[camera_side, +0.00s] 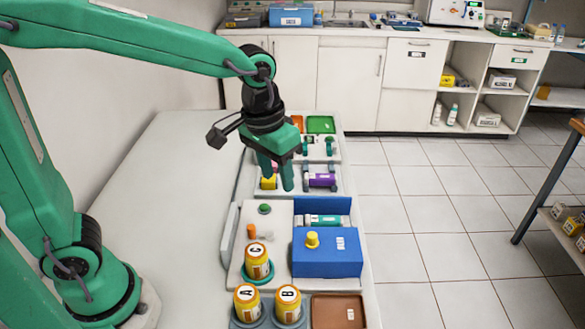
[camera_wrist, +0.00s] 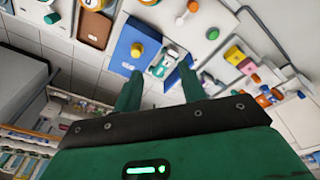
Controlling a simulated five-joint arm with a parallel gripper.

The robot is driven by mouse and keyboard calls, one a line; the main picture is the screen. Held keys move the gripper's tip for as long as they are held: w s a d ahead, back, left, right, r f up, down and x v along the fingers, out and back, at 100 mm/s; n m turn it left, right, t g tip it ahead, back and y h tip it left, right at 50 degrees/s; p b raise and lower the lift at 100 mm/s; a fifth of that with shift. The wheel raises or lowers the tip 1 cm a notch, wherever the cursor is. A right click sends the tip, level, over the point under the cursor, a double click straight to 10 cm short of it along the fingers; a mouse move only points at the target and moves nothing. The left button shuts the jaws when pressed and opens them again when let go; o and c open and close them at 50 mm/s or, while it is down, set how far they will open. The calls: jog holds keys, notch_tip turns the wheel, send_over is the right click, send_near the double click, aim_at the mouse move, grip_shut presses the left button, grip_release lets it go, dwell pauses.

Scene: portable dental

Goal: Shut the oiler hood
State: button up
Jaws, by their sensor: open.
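The oiler hood looks like the blue box-shaped cover (camera_side: 318,262) with a yellow knob (camera_side: 312,240) on top, on the white station in the side view. Behind it a teal and white cylinder (camera_side: 325,219) lies uncovered in front of a blue back wall (camera_side: 340,206). In the wrist view the blue cover (camera_wrist: 122,42), its yellow knob (camera_wrist: 137,50) and the cylinder (camera_wrist: 162,65) show beyond the fingers. My gripper (camera_side: 278,184) is open and empty, fingers pointing down, above the area behind the station and apart from the hood. It also shows in the wrist view (camera_wrist: 159,76).
Orange jars labelled A (camera_side: 246,303), B (camera_side: 288,304) and C (camera_side: 257,263) stand at the front and left of the station. A brown tray (camera_side: 339,312) is at front right. A purple block (camera_side: 321,180) and yellow block (camera_side: 268,183) sit near my fingers. The left table is clear.

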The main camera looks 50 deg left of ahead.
jog(key=g, duration=0.2)
send_over(312, 235)
notch_tip(312, 235, down, 5)
jog(key=shift+f, duration=0.1)
jog(key=shift+f, duration=3.85)
grip_shut()
